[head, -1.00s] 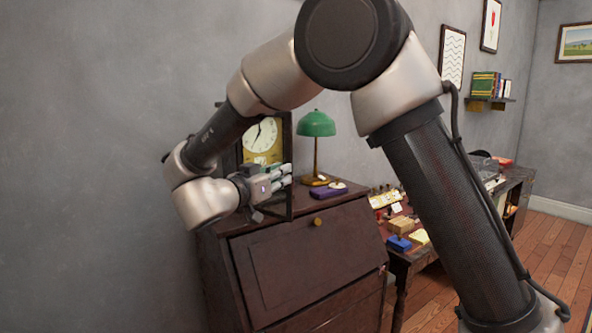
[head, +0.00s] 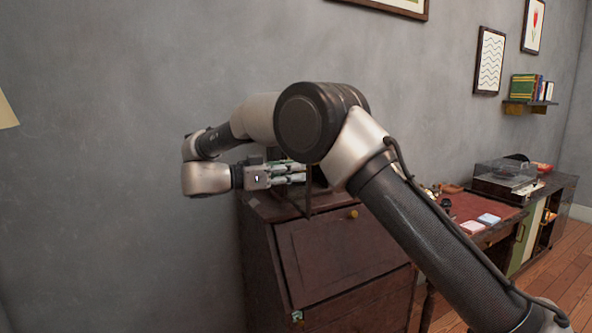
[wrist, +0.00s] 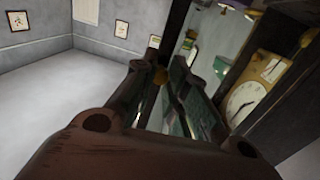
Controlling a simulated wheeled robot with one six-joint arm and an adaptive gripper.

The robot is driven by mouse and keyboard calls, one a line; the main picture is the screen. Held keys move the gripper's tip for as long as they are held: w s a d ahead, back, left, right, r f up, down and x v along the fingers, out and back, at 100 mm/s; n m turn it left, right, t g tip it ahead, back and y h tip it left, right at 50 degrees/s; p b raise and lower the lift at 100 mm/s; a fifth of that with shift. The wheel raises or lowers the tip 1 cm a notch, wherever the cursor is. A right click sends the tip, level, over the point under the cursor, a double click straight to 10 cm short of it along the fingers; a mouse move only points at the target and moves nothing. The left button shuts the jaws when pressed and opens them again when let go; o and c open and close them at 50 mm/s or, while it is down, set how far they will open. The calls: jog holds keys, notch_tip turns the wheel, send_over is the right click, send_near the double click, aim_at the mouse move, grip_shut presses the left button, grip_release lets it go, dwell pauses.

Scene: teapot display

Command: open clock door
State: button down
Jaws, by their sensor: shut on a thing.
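The clock shows in the wrist view with its brass face and white dial (wrist: 245,98) uncovered, to the right of my fingers. Its dark-framed door (wrist: 175,18) stands swung out from the case. In the head view a dark upright bar of the door (head: 308,195) shows at my fingertips; the clock face is hidden behind my arm. My gripper (head: 302,175), also in the wrist view (wrist: 173,56), is shut on the clock door. A small brass knob (wrist: 160,76) shows between the fingers; the exact contact is hard to see.
The clock stands on a dark wooden bureau (head: 340,255) with a sloping front. A desk with a red top (head: 480,207) stands to its right, with small items and a record player (head: 505,175). The grey wall is close behind; the wall side at left is clear.

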jog(key=shift+r, duration=0.15)
jog(key=c, duration=1.5)
grip_release()
jog(key=shift+o, duration=0.7)
jog(key=shift+d, duration=0.1)
